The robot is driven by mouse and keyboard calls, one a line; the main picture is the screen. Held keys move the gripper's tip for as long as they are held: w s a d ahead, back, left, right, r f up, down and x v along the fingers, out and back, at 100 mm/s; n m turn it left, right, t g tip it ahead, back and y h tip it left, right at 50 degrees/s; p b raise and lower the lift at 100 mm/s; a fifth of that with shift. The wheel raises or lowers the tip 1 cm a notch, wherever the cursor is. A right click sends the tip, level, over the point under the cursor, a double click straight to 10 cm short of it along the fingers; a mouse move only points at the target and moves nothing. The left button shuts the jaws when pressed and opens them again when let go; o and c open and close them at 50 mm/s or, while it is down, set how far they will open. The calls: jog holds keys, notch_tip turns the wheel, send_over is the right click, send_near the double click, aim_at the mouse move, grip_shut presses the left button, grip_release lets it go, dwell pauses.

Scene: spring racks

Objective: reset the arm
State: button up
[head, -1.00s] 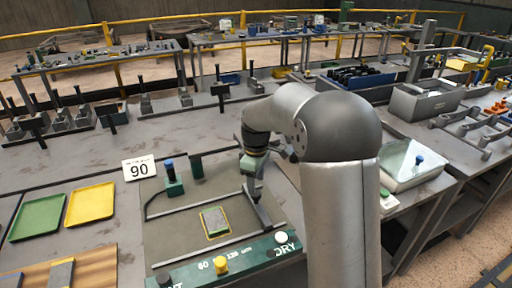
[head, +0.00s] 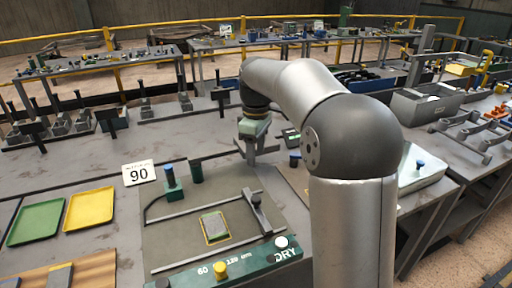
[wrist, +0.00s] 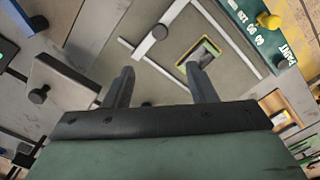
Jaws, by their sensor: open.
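My gripper (head: 250,152) is raised above the bench, just behind and right of the framed board with the green "DRY" front strip (head: 232,262). In the wrist view my gripper (wrist: 162,85) shows two dark fingers standing wide apart with nothing between them. A small yellow-edged plate (head: 214,226) lies on the board, apart from the fingers; it also shows in the wrist view (wrist: 203,54). A dark sliding bar (head: 257,212) with a knob rests across the board's right side.
A "90" sign (head: 139,173), a yellow tray (head: 90,208) and a green tray (head: 37,222) are at left. A pale case (head: 420,168) is at right.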

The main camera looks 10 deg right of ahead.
jog(key=shift+r, duration=0.35)
jog(key=s+f+m, duration=0.3)
jog(key=s+f, duration=0.1)
jog(key=s, duration=0.6)
jog(key=s+f+m, duration=0.4)
jog(key=s, duration=0.6)
jog(key=s+f+m, duration=0.3)
jog(key=s+f, duration=0.1)
jog(key=s, duration=0.6)
jog(key=shift+s+a+m, duration=0.25)
jog(key=shift+a+m, duration=0.05)
jog(key=shift+a, duration=0.1)
jog(key=shift+f, duration=0.1)
dwell(1.1)
